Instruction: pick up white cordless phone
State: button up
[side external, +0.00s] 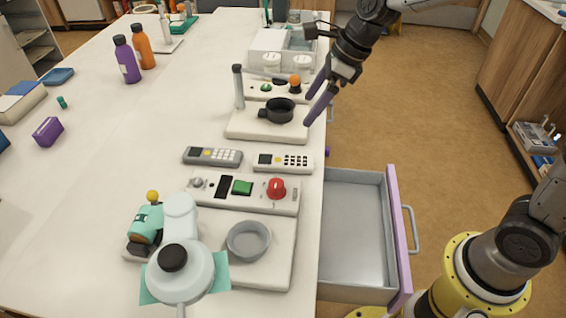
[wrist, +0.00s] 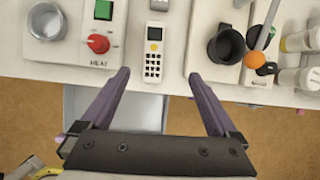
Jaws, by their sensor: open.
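The white cordless phone (side external: 283,162) lies flat near the table's right edge in the side external view. It also shows in the wrist view (wrist: 153,55), upright in the picture between and beyond my fingertips. A grey cordless phone (side external: 212,156) lies to its left, and only part of it shows at the top of the wrist view. My gripper (side external: 318,98) has two purple fingers spread apart with nothing between them. It is above the table's right edge, apart from the white phone. In the wrist view my gripper (wrist: 158,80) is open around empty space.
A white panel with a red knob (side external: 276,188) lies on the near side of the phone. A white base with a dark pot (side external: 278,110) is on its far side. An open drawer (side external: 355,235) sticks out below the table edge. The table's middle-left is mostly clear.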

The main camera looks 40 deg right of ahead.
send_over(283, 160)
jog(key=s+d, duration=0.2)
jog(key=shift+g, duration=0.4)
notch_tip(283, 160, down, 10)
jog(key=shift+w+d+f, duration=0.1)
jog(key=shift+w+f, duration=0.05)
jog(key=shift+x, duration=3)
grip_shut()
